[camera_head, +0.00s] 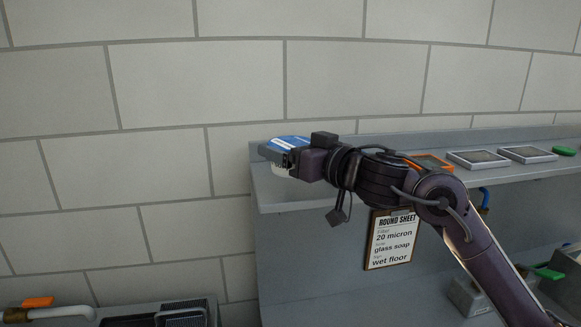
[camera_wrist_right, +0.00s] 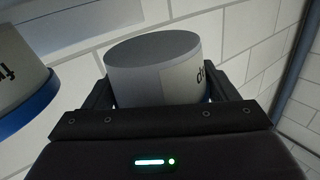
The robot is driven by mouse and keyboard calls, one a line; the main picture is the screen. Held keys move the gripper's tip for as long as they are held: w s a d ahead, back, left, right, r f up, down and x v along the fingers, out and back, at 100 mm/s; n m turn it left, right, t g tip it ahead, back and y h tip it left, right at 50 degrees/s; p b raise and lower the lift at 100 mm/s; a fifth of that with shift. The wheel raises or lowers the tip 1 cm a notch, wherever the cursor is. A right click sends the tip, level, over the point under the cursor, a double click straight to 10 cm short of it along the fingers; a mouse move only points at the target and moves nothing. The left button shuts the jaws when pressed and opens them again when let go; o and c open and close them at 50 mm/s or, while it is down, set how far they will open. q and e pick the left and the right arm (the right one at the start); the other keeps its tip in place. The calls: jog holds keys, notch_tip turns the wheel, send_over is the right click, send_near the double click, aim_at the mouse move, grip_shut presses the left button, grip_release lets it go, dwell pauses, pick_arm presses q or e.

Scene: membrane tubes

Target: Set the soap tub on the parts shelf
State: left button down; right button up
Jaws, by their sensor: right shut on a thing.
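My right gripper (camera_head: 276,156) is at the left end of the upper grey shelf (camera_head: 285,197), which I take for the parts shelf. In the right wrist view it is shut on a round tub (camera_wrist_right: 152,58) with a plain grey end face and a pale label starting with "d". I take this for the soap tub; its label is mostly hidden. In the head view a blue top with white lettering (camera_head: 289,142) shows behind the gripper; I cannot tell if it belongs to the held tub. Whether the tub touches the shelf is hidden. My left gripper is not in view.
A white tub with a blue rim (camera_wrist_right: 20,80) is close beside the gripper in the wrist view. Along the shelf lie an orange-framed panel (camera_head: 430,160), two grey-framed panels (camera_head: 478,158) and a green piece (camera_head: 564,151). A clipboard (camera_head: 391,240) hangs below the shelf.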

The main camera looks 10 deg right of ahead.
notch_tip(320, 180, down, 4)
jog(key=shift+r, duration=0.25)
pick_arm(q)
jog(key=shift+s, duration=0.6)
pick_arm(e)
jog(key=shift+f, duration=0.1)
jog(key=shift+f, duration=0.2)
jog(key=o, duration=1.3)
jog(key=shift+c, duration=0.2)
jog(key=shift+r, duration=0.15)
jog(key=shift+s+d, duration=0.1)
jog(key=shift+s, duration=0.1)
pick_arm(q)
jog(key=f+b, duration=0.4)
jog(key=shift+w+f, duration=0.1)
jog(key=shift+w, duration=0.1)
pick_arm(e)
jog(key=v, duration=1.1)
jog(key=shift+s+d, duration=0.2)
jog(key=shift+s, duration=0.05)
